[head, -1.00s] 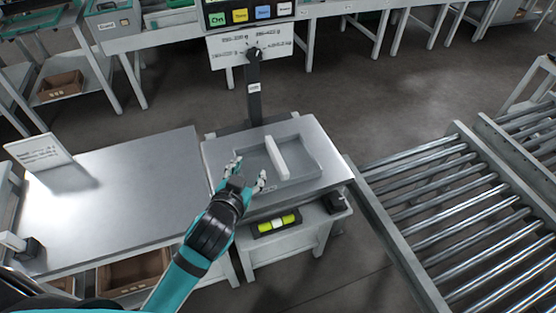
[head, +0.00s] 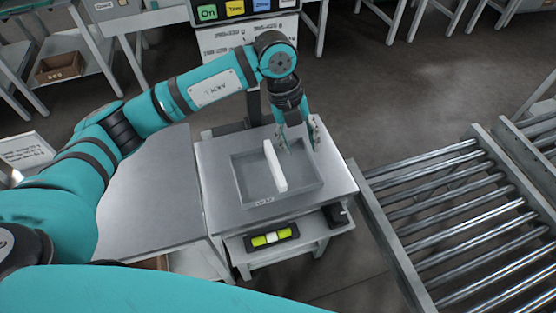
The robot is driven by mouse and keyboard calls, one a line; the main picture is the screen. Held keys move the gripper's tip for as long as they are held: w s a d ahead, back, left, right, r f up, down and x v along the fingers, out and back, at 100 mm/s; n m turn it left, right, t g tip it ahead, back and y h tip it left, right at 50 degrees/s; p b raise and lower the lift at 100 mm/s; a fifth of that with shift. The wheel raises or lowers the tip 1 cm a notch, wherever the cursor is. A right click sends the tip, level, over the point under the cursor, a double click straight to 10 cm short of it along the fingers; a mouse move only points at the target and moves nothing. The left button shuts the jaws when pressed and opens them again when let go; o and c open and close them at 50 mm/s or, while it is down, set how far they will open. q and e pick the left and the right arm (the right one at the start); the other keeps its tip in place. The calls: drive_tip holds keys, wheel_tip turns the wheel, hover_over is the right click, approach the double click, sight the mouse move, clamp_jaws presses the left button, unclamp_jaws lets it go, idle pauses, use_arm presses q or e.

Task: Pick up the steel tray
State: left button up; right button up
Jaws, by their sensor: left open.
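The steel tray (head: 306,172) lies flat on the metal top of a weighing stand (head: 336,165). It is a shallow grey rectangle with a white upright bar (head: 275,167) across its middle. My left gripper (head: 299,144) reaches over from the left with its fingers pointing down. Its fingers are apart, above or close to the tray's far right part, to the right of the bar. I cannot tell whether they touch the tray. No object shows between the fingers. My right gripper is not in view.
A bare steel table (head: 150,205) adjoins the stand on the left. A roller conveyor (head: 445,205) runs along the right. A button panel (head: 235,10) stands behind the stand. A yellow-green item (head: 272,238) sits below its top.

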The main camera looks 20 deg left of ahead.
sight(275, 162)
use_arm(q)
drive_tip(key=w+a+n+y, duration=0.1)
drive_tip(key=w+a+y, duration=0.2)
drive_tip(key=a, duration=0.4)
drive_tip(key=f, duration=0.7)
drive_tip(key=f+p, duration=0.1)
drive_tip(key=f, duration=0.2)
drive_tip(key=shift+s+d+f, duration=0.15)
drive_tip(key=shift+s+d, duration=0.1)
drive_tip(key=shift+s, duration=0.05)
wheel_tip(275, 162, down, 5)
drive_tip(key=shift+s+r+p, duration=0.15)
drive_tip(key=shift+r+p, duration=0.05)
drive_tip(key=shift+p, duration=0.2)
drive_tip(key=shift+f, duration=0.6)
clamp_jaws()
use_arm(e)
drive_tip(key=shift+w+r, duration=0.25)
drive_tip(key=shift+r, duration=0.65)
